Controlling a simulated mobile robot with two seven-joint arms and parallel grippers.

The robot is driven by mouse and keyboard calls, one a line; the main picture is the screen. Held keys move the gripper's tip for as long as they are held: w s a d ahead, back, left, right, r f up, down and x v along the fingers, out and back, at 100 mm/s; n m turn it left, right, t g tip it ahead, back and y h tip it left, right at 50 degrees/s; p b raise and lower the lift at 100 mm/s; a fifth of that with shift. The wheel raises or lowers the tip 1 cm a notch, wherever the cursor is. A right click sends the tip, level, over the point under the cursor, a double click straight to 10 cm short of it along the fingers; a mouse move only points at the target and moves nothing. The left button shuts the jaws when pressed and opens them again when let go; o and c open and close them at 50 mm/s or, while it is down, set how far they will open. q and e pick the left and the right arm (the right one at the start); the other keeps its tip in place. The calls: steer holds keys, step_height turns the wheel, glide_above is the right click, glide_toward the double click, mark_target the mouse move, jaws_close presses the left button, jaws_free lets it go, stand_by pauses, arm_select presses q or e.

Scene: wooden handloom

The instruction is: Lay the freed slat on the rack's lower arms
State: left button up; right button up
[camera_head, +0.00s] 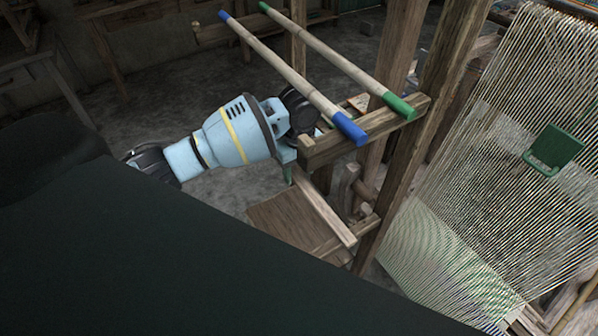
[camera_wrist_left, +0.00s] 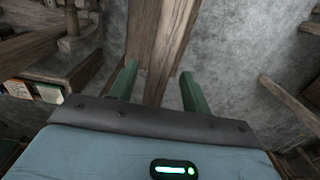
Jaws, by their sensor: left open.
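Two long wooden slats lie side by side across the rack's upper arms, one with blue ends (camera_head: 290,78) and one with green ends (camera_head: 335,62). I cannot tell which is the freed one. The near upper arm (camera_head: 365,132) carries their near ends. A lower arm (camera_head: 345,238) juts from the post below, with no coloured slat on it. My left gripper (camera_head: 289,172) is under the blue-ended slat, beside the near upper arm, partly hidden. In the left wrist view its green fingers (camera_wrist_left: 158,82) are apart with nothing held between them. My right gripper is not in view.
A wooden post (camera_head: 410,140) stands right of the slats, and the loom's pale warp threads (camera_head: 500,150) fill the right, with a green piece (camera_head: 555,149) against them. A brown board (camera_head: 290,222) lies below my gripper. Grey floor is open to the left.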

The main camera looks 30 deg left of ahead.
mark_target(299, 178)
arm_select(q)
step_height(299, 178, up, 7)
steer(key=shift+f, duration=0.2)
stand_by(0.6)
